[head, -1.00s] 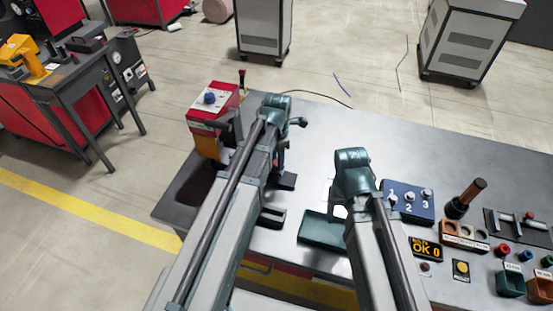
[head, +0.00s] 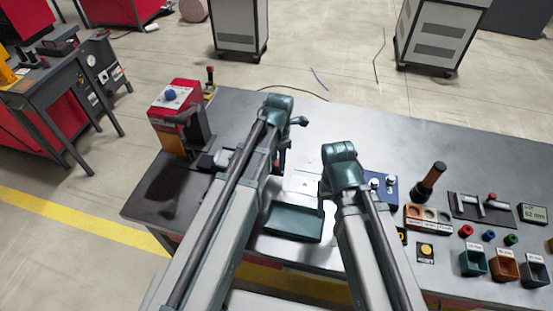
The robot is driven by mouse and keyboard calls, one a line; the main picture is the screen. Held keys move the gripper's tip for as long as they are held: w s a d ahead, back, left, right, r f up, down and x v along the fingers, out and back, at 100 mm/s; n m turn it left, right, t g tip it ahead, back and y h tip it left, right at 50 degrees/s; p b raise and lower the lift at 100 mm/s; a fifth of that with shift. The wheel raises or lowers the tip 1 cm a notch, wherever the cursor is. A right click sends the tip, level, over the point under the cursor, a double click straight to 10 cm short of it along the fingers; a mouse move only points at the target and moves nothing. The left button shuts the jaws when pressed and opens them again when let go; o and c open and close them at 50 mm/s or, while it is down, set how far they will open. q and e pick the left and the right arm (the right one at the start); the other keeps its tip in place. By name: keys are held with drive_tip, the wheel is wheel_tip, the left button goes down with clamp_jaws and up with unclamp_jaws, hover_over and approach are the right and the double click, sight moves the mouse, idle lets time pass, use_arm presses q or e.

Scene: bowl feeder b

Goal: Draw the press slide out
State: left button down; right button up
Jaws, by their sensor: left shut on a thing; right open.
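The red press (head: 180,112) with a blue knob on top stands at the left end of the table. A grey piece that looks like the press slide (head: 206,160) shows at the press's right side and runs behind my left arm. My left gripper (head: 282,158) is shut at the far side of its arm. Its fingers and the part of the slide it grips are mostly hidden. My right gripper (head: 325,188) is open above the table near the green tray, its fingers largely hidden by its wrist.
The green tray (head: 293,224) lies between my arms. The table's back middle is clear.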

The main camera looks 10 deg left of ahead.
use_arm(q)
drive_tip(key=c, duration=0.8)
unclamp_jaws()
drive_tip(key=shift+d, duration=0.25)
drive_tip(key=shift+c, duration=0.2)
drive_tip(key=o, duration=0.4)
drive_tip(key=shift+d, duration=0.1)
drive_tip(key=shift+r, duration=0.1)
drive_tip(key=shift+r+p, duration=0.45)
drive_tip(key=shift+p, duration=0.1)
wheel_tip(320, 180, up, 13)
drive_tip(key=p, duration=1.2)
drive_tip(key=shift+f+p, duration=0.15)
drive_tip(key=shift+p, duration=0.2)
